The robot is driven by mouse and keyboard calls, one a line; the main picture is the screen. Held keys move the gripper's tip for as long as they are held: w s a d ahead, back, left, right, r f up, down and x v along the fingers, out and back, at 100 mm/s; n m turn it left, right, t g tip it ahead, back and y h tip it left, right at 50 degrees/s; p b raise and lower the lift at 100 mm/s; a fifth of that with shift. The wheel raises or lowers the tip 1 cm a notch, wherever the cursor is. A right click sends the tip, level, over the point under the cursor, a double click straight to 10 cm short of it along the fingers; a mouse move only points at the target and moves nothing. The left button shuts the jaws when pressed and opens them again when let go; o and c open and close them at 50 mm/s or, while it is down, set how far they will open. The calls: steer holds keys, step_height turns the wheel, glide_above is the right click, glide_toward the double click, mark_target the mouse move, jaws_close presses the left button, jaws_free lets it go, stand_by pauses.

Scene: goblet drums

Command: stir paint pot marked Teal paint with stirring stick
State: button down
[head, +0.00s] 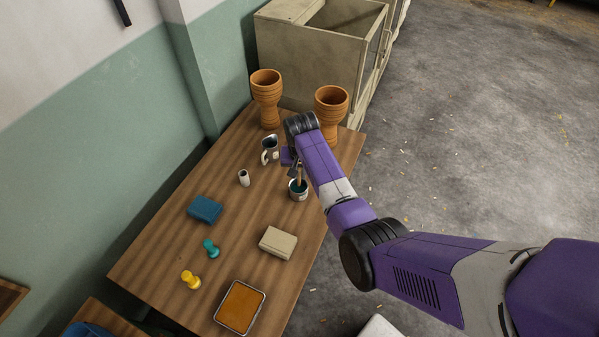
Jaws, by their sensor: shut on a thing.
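The paint pot (298,194) is a small pale pot with dark teal paint in it, standing on the wooden table near its right edge. Any label on it is too small to read. The stirring stick (299,174) is a thin light-brown stick standing nearly upright, its lower end inside the pot. My gripper (296,168) is right above the pot, shut on the upper part of the stick. The arm partly hides the fingers and the top of the stick.
Two orange-brown goblet drums (265,97) (331,104) stand at the table's far end. A metal jug (269,147) and a small white cylinder (243,178) stand left of the pot. A teal folded cloth (205,209), a beige block (278,242) and an orange tray (240,306) lie nearer.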

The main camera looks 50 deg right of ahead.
steer(key=shift+r, duration=2.4)
